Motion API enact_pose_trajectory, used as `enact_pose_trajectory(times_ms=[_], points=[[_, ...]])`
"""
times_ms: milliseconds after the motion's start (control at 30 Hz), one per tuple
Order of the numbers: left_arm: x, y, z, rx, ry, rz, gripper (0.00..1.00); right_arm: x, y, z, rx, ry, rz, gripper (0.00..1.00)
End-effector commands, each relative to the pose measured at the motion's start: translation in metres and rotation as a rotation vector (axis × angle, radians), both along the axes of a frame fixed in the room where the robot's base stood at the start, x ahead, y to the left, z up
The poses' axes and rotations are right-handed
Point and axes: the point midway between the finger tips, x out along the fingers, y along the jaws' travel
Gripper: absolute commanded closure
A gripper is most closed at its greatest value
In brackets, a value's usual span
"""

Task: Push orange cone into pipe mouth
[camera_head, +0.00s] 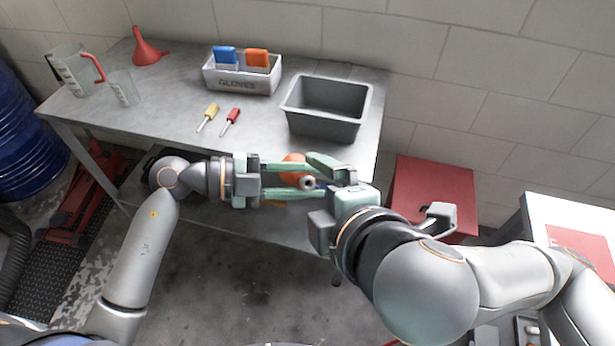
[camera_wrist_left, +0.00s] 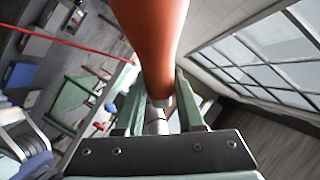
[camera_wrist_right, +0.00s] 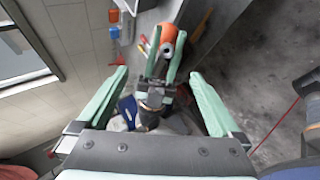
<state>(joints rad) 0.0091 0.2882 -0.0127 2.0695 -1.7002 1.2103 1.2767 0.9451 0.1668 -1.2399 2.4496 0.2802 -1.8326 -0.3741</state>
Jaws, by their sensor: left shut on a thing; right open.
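An orange cone (camera_head: 293,160) shows between the green fingers of my left gripper (camera_head: 308,181) in the head view. A grey round end with a dark hole (camera_head: 307,184) shows beside it. In the left wrist view the large orange cone (camera_wrist_left: 155,35) narrows toward a grey metal part (camera_wrist_left: 155,120) between the fingers. My left gripper is shut on this piece, and I cannot tell whether cone and grey part are joined. My right gripper (camera_head: 320,178) is open close by. In the right wrist view the orange cone (camera_wrist_right: 169,33) lies ahead of its spread fingers. No separate pipe mouth is clear.
A metal table (camera_head: 170,95) stands behind the grippers. A red box (camera_head: 435,190) stands right of the table. Open floor lies in front.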

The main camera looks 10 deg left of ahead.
Motion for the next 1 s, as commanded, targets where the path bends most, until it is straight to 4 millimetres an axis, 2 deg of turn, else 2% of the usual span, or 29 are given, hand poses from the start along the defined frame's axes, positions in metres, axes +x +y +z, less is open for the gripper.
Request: enact_pose_trajectory(times_ms=[100, 300, 800, 1000], points=[[0.0, 0.0, 0.001, -0.001, -0.001, 0.0, 1.0, -0.003, -0.007, -0.004, -0.094, -0.037, 0.023, 0.0], [0.0, 0.0, 0.001, -0.001, -0.001, 0.0, 1.0, 0.002, -0.007, -0.011, -0.135, -0.049, 0.029, 0.0], [0.0, 0.0, 0.001, -0.001, -0.001, 0.0, 1.0, 0.049, 0.022, -0.052, -0.129, -0.046, 0.028, 0.0], [0.0, 0.0, 0.001, -0.001, -0.001, 0.0, 1.0, 0.061, 0.029, -0.062, -0.128, -0.047, 0.028, 0.0]])
